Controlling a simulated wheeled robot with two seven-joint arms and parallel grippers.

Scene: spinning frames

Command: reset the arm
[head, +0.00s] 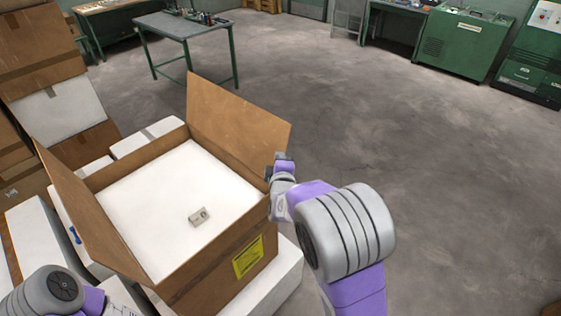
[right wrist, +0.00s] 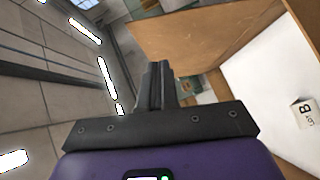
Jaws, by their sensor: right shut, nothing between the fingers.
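My right arm comes in from the lower right in the head view. Its gripper (head: 281,163) is beside the right side of an open cardboard box (head: 215,259), outside the white interior. In the right wrist view the gripper's fingers (right wrist: 157,87) are together with nothing between them. The box wall shows to their right. My left arm shows only in part at the lower left corner of the head view, and its gripper is not clearly visible.
A small labelled block (head: 198,216) lies on the white surface inside the box; it also shows in the right wrist view (right wrist: 304,114). More boxes (head: 60,110) are stacked at the left. A green-legged table (head: 182,27) stands behind. The floor at the right is clear.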

